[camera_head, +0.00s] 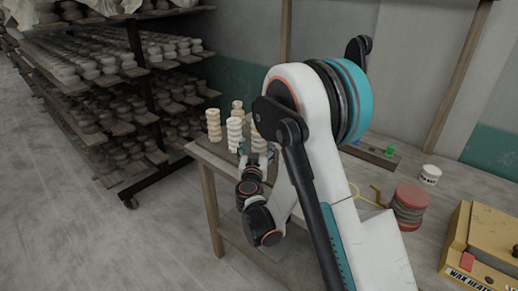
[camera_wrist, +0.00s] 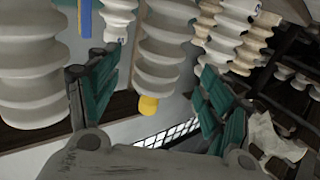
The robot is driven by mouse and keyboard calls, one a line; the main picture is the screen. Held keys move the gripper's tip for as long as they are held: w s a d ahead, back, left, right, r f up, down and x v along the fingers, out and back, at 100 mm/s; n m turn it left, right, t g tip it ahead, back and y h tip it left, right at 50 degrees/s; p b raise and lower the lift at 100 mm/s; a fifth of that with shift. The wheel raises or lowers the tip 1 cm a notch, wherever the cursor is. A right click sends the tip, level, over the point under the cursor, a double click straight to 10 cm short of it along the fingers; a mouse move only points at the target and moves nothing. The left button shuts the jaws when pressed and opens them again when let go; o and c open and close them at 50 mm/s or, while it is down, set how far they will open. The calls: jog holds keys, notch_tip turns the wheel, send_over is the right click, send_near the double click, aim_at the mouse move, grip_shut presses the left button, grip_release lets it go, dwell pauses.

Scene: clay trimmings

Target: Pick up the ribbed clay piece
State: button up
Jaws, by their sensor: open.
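Several ribbed clay pieces stand close together at the table's far left corner in the head view. They include a tan one (camera_head: 213,124), a cream one (camera_head: 234,134) and another beside my gripper (camera_head: 257,143). My gripper (camera_head: 257,160) is low at this group, partly hidden by my arm. In the wrist view my gripper (camera_wrist: 158,68) is open, and a pale ribbed piece (camera_wrist: 166,50) shows between its teal-padded fingers. I cannot tell whether either finger touches it. A larger-looking ribbed piece (camera_wrist: 30,65) is at the left, and others (camera_wrist: 235,30) are at the right.
Shelves of pots (camera_head: 100,70) stand at left. The floor (camera_head: 90,240) in front is clear.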

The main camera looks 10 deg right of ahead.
aim_at(258, 145)
jog(key=b+x, duration=0.2)
jog(key=x, duration=0.2)
jog(key=shift+w+d+f, duration=0.2)
jog(key=shift+w, duration=0.1)
jog(key=shift+w+r, duration=0.1)
jog(key=shift+w, duration=0.25)
jog(key=c, duration=1.6)
jog(key=shift+r, duration=0.1)
jog(key=shift+c, duration=0.2)
